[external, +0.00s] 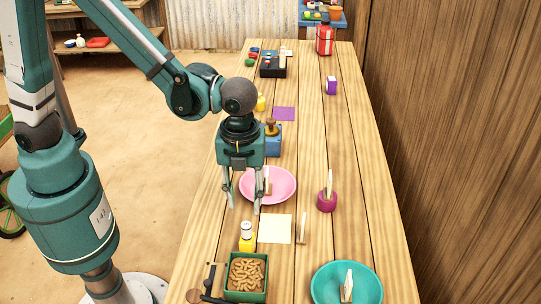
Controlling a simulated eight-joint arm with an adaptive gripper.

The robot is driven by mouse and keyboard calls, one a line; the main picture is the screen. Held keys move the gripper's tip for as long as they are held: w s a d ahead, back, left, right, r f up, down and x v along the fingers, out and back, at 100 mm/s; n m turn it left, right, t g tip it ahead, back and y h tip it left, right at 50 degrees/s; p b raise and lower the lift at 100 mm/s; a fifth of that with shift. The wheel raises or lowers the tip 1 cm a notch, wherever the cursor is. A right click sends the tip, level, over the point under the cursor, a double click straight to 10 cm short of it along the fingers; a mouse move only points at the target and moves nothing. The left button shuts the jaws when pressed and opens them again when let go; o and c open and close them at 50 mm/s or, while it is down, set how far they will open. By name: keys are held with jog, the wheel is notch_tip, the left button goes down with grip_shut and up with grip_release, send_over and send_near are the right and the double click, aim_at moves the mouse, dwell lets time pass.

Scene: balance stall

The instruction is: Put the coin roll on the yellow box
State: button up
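A small yellow box (247,243) stands on the table in the lower middle, just behind the green tray. A short whitish cylinder with a dark mark near its top (247,229) stands upright on the yellow box; it looks like the coin roll, but it is too small to be certain. My gripper (244,206) points down over the left part of the table, in front of the pink plate's left side. Its two fingers are apart with nothing visible between them. In the picture its fingertips are a little above the cylinder and appear clear of it.
A pink plate (285,194), a cream square (275,229), a magenta pot (327,201) and a teal plate (325,290) lie around. A green tray of brown pieces (234,293) is in front. Thin pale upright pieces stand nearby.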

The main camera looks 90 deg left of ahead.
jog(key=s+a+r+n+t, duration=0.3)
jog(key=s+a+r+n, duration=0.1)
jog(key=s+r+n, duration=0.5)
jog(key=s+a+r+n+t, duration=0.4)
jog(key=s+a+r+n, duration=0.1)
jog(key=s+r+n, duration=0.4)
jog(key=shift+s+r, duration=0.35)
jog(key=shift+s, duration=0.75)
jog(key=shift+f, duration=0.15)
notch_tip(320, 180, down, 5)
jog(key=b, duration=0.5)
jog(key=shift+r, duration=0.2)
dwell(0.8)
